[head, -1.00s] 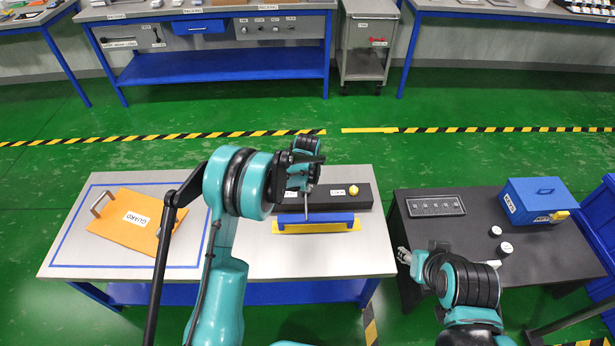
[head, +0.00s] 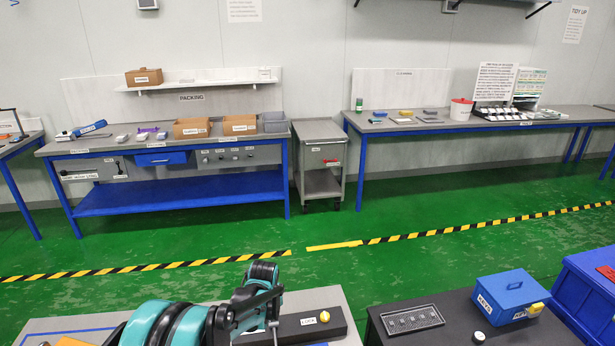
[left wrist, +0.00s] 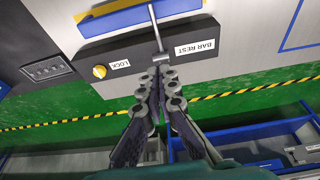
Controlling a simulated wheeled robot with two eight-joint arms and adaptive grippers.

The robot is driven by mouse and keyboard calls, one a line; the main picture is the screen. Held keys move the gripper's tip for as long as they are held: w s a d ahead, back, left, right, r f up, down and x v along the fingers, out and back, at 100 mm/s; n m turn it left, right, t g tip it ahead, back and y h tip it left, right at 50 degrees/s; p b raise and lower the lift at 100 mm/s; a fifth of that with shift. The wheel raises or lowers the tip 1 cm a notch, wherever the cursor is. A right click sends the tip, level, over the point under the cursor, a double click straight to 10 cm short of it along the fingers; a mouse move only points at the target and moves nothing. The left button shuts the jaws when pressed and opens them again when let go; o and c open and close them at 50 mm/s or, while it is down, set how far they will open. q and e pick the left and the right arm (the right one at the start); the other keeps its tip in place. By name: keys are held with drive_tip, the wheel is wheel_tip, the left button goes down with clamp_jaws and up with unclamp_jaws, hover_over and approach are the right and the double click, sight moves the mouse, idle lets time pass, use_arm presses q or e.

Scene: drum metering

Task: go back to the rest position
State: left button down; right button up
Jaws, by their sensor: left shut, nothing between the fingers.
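My left gripper (left wrist: 160,78) is shut with nothing between its fingers, in front of a black block (left wrist: 225,40) with labels "BAR REST" and "LOCK" and a yellow knob (left wrist: 99,71). A thin grey rod (left wrist: 154,28) shows just beyond the fingertips; I cannot tell whether they touch it. In the head view my left arm comes in at the bottom, over the light table (head: 335,296), and the black block (head: 330,327) shows beside it. My right gripper is not in view.
The dark table (head: 450,320) at lower right carries a slotted tray (head: 412,319), a blue box (head: 505,297) and a white round item (head: 479,337). A blue bin (head: 585,295) stands at right. Benches (head: 180,198) and a grey cart (head: 322,155) line the wall. Green floor between is clear.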

use_arm(q)
drive_tip(key=s+a+r+t, duration=0.1)
drive_tip(key=s+a+r, duration=0.1)
drive_tip(key=s+r, duration=0.7)
drive_tip(key=s+a+r+m+t, duration=0.1)
drive_tip(key=s+r, duration=0.2)
drive_tip(key=s, duration=0.7)
drive_tip(key=s+a+r+m+t, duration=0.1)
drive_tip(key=s+r, duration=0.3)
drive_tip(key=s, duration=0.7)
drive_tip(key=shift+a+r+t, duration=0.15)
drive_tip(key=shift+a+t, duration=0.35)
drive_tip(key=shift+a, duration=0.1)
